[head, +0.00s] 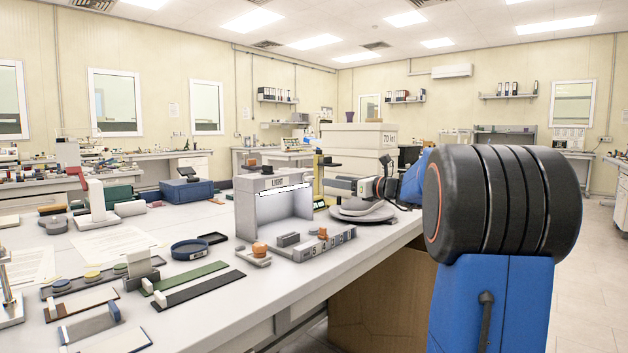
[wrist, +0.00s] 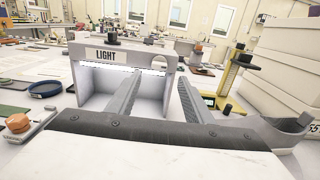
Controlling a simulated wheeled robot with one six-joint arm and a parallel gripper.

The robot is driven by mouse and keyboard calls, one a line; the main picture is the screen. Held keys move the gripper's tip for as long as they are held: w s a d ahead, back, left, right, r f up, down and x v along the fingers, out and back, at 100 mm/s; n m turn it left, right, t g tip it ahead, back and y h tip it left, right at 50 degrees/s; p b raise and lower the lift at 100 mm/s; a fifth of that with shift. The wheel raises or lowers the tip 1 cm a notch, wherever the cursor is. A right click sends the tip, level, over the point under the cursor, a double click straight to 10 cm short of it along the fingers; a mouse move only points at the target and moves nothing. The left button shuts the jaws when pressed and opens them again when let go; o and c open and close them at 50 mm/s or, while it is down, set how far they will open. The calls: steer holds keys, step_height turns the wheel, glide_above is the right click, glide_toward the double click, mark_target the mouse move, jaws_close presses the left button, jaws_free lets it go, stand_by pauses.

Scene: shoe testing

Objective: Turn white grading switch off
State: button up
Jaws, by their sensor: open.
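A white-grey open-fronted box labelled LIGHT (head: 243,215) stands on the table; the wrist view shows it ahead of my gripper (wrist: 88,85). A bright strip glows under its top edge. A black knob (head: 267,169) sits on top of the box, and it also shows in the wrist view (wrist: 112,38). A small base with an orange knob (head: 259,249) stands in front of the box; the wrist view shows this knob at the left (wrist: 17,123). I cannot tell which of these is the white grading switch. My gripper (wrist: 160,77) is open and empty, its fingers pointing at the box.
A numbered grey block (head: 325,244) lies before the box. A blue ring (head: 190,250), a green strip (head: 190,278) and a dark strip (head: 198,290) lie to the left. A yellow stand (wrist: 235,75) and pale stacked boxes (wrist: 285,60) stand right of the box.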

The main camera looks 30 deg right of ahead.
mark_target(312, 178)
steer(key=x, duration=1)
steer(key=shift+f, duration=0.1)
steer(key=c, duration=1)
